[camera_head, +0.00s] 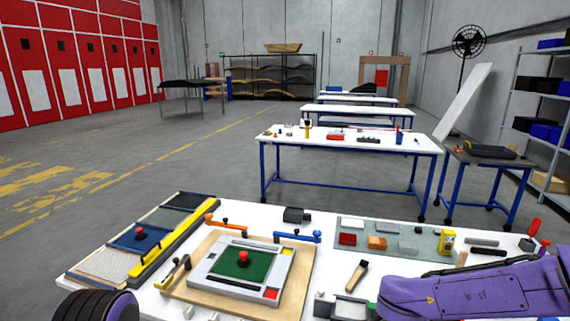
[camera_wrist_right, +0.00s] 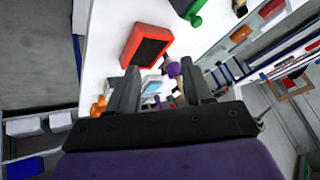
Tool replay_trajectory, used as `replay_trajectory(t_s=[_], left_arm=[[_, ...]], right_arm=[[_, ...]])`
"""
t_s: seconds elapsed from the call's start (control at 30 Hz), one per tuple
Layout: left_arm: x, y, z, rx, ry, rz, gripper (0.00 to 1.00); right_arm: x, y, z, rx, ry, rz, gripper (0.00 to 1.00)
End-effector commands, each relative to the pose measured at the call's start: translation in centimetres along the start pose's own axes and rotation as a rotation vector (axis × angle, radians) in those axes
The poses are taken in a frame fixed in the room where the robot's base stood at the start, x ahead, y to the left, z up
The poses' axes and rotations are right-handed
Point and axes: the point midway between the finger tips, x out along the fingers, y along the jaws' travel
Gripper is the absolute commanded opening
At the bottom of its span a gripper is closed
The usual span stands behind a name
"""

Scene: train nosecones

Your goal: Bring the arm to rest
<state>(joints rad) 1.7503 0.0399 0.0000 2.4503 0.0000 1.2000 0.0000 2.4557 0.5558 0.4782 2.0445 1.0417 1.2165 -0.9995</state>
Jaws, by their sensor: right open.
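My right arm, with a purple cover (camera_head: 480,295), lies across the lower right of the head view, above the right end of the white workbench (camera_head: 205,212). Its gripper cannot be made out in the head view. In the right wrist view my right gripper (camera_wrist_right: 163,88) shows two dark fingers spread apart, with nothing held between them. A purple-ended tool (camera_wrist_right: 173,70) shows beyond the gap, apart from the fingers. My left gripper is not in view.
A wooden board with a grey frame and green panel (camera_head: 244,258) lies on the workbench. A grey-green mat (camera_head: 420,231) with several small blocks lies behind my right arm. An orange-red box (camera_wrist_right: 146,42) shows beyond the fingers. Open floor (camera_head: 130,150) lies to the left.

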Motion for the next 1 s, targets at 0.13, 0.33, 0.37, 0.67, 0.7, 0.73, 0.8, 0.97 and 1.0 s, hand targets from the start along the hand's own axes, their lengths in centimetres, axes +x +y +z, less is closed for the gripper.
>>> replay_trajectory(t_s=[0.13, 0.33, 0.37, 0.67, 0.7, 0.73, 0.8, 0.97, 1.0], left_arm=[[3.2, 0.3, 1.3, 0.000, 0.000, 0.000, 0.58], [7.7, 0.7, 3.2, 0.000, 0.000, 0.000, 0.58], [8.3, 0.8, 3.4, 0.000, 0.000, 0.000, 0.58], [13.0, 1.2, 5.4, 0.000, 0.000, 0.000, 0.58], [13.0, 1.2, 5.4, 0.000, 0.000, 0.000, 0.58], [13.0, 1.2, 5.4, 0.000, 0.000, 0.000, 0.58], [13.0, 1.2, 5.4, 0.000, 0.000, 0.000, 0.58], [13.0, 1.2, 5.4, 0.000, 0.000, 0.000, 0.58], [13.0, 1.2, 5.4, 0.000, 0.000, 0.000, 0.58]], right_arm=[[7.3, 5.9, 5.5, 0.002, 0.104, -0.049, 0.51], [15.2, 18.5, 16.3, -0.162, 0.019, -0.101, 0.51], [16.0, 20.6, 17.9, -0.200, -0.010, -0.096, 0.51], [19.1, 37.0, 26.2, -0.570, -0.210, 0.058, 0.51], [19.1, 37.3, 26.3, -0.574, -0.213, 0.061, 0.51], [19.1, 37.3, 26.3, -0.574, -0.213, 0.061, 0.51], [19.1, 37.3, 26.3, -0.574, -0.213, 0.061, 0.51], [19.1, 37.3, 26.3, -0.574, -0.213, 0.061, 0.51], [19.1, 37.3, 26.3, -0.574, -0.213, 0.061, 0.51]])
